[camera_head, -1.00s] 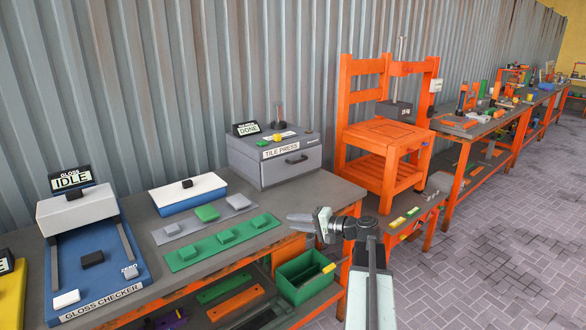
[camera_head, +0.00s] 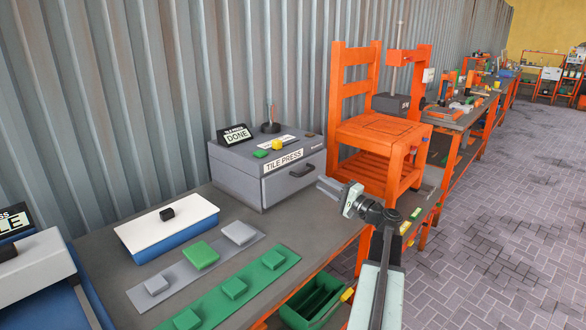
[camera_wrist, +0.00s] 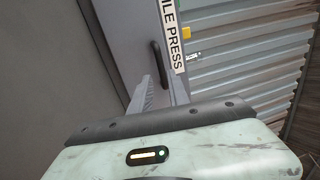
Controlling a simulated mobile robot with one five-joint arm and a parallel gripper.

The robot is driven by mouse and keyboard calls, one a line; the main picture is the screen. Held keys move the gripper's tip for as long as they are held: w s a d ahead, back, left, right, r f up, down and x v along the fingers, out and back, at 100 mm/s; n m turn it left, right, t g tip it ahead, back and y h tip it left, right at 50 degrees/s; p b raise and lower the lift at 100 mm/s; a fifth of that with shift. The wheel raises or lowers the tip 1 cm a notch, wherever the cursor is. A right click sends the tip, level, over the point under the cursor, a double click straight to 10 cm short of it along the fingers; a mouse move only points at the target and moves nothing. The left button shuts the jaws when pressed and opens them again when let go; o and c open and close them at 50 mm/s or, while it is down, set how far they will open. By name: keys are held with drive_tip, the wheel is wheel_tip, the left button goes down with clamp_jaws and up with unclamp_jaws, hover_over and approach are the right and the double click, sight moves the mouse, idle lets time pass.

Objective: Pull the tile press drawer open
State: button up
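The tile press (camera_head: 240,172) is a grey box with a "TILE PRESS" label, on the bench against the wall. Its drawer (camera_head: 283,187) looks shut, its front flush with the body. The dark bar handle (camera_head: 303,171) is on the drawer front and also shows in the wrist view (camera_wrist: 155,62), turned on its side. My gripper (camera_head: 327,188) is just right of the drawer front, a little below the handle and apart from it. In the wrist view my two fingers (camera_wrist: 161,88) point toward the handle with a gap between them, holding nothing.
On the press lie a green tile, a yellow knob and a "DONE" sign (camera_head: 236,134). A white-topped blue box (camera_head: 167,226) and tile strips (camera_head: 242,290) lie left on the bench. An orange rack (camera_head: 380,130) stands close behind my gripper. A green bin (camera_head: 310,303) is below.

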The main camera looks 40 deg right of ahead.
sight(308, 172)
drive_tip(key=w, duration=0.2)
drive_tip(key=w+r+p, duration=0.1)
drive_tip(key=w, duration=0.5)
drive_tip(key=shift+w+a+r, duration=0.15)
drive_tip(key=shift+a+r, duration=0.05)
drive_tip(key=shift+r, duration=0.1)
clamp_jaws()
idle(1.2)
